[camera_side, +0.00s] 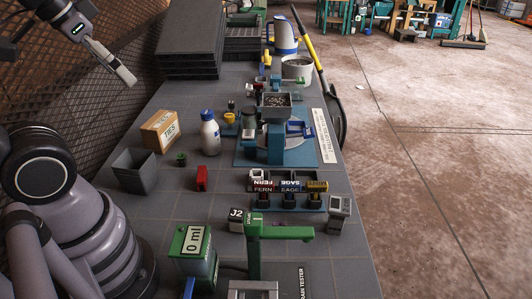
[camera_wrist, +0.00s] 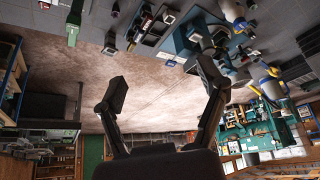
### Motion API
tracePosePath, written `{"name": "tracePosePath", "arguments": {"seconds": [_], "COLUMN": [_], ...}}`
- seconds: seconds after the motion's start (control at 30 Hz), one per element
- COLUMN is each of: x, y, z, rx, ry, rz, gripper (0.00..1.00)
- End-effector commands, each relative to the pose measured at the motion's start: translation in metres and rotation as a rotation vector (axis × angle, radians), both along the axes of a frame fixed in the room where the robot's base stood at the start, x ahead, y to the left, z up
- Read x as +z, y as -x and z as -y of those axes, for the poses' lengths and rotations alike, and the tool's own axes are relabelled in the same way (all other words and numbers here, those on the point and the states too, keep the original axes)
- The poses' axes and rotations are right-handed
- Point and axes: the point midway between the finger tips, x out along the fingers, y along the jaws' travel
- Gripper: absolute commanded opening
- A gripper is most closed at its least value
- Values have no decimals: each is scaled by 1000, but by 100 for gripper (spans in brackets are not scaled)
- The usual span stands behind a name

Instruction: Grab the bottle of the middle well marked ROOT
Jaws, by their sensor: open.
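A blue rack (camera_side: 290,207) with several dark wells stands mid-table in the side view. Its labels read FERN, SAGE and a third on a yellow-brown tag, too small to read; I cannot read ROOT anywhere. I cannot make out a bottle in the middle well, behind the SAGE label (camera_side: 290,188). A white bottle (camera_side: 210,134) with a blue cap stands upright apart, left of the blue mixer stand. My gripper (camera_side: 125,74) is high at the upper left, far from the rack. In the wrist view my gripper (camera_wrist: 163,84) has its fingers wide apart and empty.
A cardboard box (camera_side: 160,130), an open grey bin (camera_side: 134,169) and a red block (camera_side: 202,178) stand left of the rack. A green stand (camera_side: 272,232), J2 block (camera_side: 236,219) and grey block (camera_side: 339,213) are near it. Stacked dark trays (camera_side: 192,45) are at the back.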

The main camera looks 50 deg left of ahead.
Motion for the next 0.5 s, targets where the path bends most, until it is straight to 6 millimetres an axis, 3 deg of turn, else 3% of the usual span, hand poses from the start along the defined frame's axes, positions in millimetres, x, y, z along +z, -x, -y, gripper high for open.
{"name": "tracePosePath", "arguments": {"seconds": [0.17, 0.27, 0.5], "x": [-1, -6, -25], "y": [-6, -21, -92], "z": [1, 4, 1], "rx": [41, 136, 512], "ry": [39, 138, 567], "rz": [-46, -150, -485], "gripper": [72, 72, 72]}}
